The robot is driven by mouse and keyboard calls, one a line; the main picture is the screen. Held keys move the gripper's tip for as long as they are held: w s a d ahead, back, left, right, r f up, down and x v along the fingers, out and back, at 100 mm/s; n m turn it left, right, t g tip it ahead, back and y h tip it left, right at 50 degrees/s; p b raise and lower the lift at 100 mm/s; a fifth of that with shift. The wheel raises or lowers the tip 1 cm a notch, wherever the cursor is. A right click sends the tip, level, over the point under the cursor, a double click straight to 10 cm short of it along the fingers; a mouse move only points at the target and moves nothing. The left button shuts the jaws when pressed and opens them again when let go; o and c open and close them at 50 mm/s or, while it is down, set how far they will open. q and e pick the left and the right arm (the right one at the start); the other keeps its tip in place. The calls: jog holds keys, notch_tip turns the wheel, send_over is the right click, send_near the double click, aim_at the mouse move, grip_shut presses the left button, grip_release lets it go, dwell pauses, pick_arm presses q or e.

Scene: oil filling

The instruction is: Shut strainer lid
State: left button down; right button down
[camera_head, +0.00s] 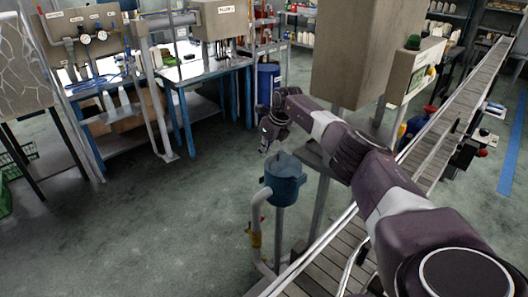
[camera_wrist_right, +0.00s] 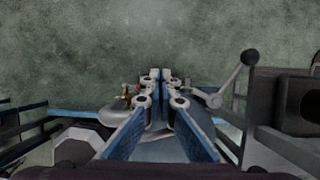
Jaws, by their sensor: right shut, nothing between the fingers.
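The strainer (camera_head: 285,183) is a blue, round-topped vessel on a post, joined to a pale curved pipe. Its top looks covered in the head view, but I cannot tell whether the lid (camera_head: 285,163) sits fully down. My right gripper (camera_head: 268,144) is just above and left of the strainer top, pointing downward. In the right wrist view my right gripper (camera_wrist_right: 160,78) is shut and empty, its fingertips together. A blue-grey surface shows behind the fingers there, partly hidden by them. My left gripper is not in view.
A grey rod with a dark ball end (camera_wrist_right: 249,57) stands right of the fingers in the wrist view. A conveyor (camera_head: 455,125) runs along the right. A grey box-like tank (camera_head: 355,50) stands behind my arm. Open floor (camera_head: 150,225) lies to the left.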

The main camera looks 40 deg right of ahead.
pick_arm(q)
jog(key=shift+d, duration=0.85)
pick_arm(e)
notch_tip(320, 180, up, 11)
send_over(273, 163)
jog(key=shift+w+d, duration=0.1)
